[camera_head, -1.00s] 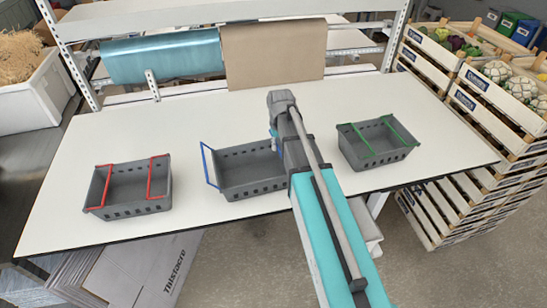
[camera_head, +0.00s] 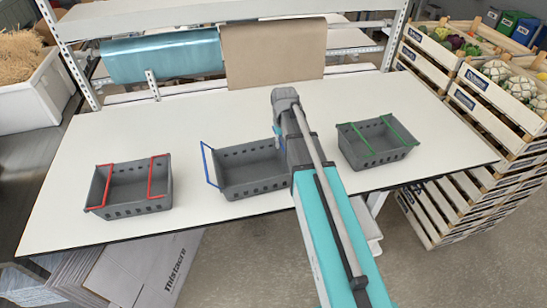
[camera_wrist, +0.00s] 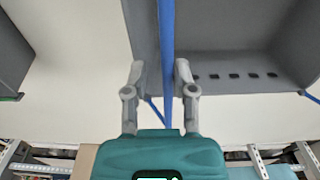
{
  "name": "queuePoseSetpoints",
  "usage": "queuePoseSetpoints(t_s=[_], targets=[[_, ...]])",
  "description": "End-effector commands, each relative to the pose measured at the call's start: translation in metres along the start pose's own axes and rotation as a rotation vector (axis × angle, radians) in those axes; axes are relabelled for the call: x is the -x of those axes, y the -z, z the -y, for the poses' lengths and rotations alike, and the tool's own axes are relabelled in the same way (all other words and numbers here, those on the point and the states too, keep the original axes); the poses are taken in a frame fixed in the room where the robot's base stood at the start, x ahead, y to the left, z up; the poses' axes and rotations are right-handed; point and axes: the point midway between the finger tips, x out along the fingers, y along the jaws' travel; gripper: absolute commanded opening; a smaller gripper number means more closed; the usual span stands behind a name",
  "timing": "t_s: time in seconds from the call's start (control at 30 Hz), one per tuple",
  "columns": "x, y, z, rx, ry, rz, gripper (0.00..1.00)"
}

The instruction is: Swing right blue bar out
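The middle grey crate (camera_head: 250,185) stands on the white table. Its left blue bar (camera_head: 207,165) leans outward past the left end wall. The right blue bar is largely hidden behind my arm in the head view. In the wrist view the right blue bar (camera_wrist: 167,60) runs upright in the picture along the near edge of the grey crate (camera_wrist: 235,45). My gripper (camera_wrist: 160,70) is open, with a finger on each side of this bar. The bar lies closer to the right finger; I cannot tell whether they touch. In the head view my gripper is hidden behind the arm.
A grey crate with red bars (camera_head: 130,187) stands to the left, and one with green bars (camera_head: 375,142) stands close to my arm on the right. The white table (camera_head: 180,120) is clear behind the crates. Rolls (camera_head: 165,57) hang at the back.

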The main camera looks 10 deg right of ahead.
Motion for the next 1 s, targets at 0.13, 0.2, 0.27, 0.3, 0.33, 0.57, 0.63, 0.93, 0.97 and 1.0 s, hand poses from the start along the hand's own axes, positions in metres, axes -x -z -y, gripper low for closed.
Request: queuePoseSetpoints(t_s=[0.13, 0.2, 0.27, 0.3, 0.33, 0.57, 0.63, 0.93, 0.97, 1.0], targets=[[0.001, 0.0, -0.004, 0.0, 0.0, 0.0, 0.34], [0.002, 0.0, -0.006, -0.001, 0.0, 0.0, 0.34], [0.002, 0.0, -0.007, -0.001, 0.0, 0.0, 0.34], [0.003, 0.0, -0.008, -0.001, 0.0, 0.0, 0.34], [0.003, 0.0, -0.009, -0.001, 0.0, 0.0, 0.34], [0.004, 0.0, -0.015, -0.001, 0.0, 0.0, 0.34], [0.005, 0.0, -0.017, -0.001, 0.0, 0.0, 0.34], [0.006, 0.0, -0.023, 0.0, 0.0, 0.0, 0.34], [0.006, 0.0, -0.023, 0.0, 0.0, 0.0, 0.34], [0.006, 0.0, -0.023, 0.0, 0.0, 0.0, 0.34]])
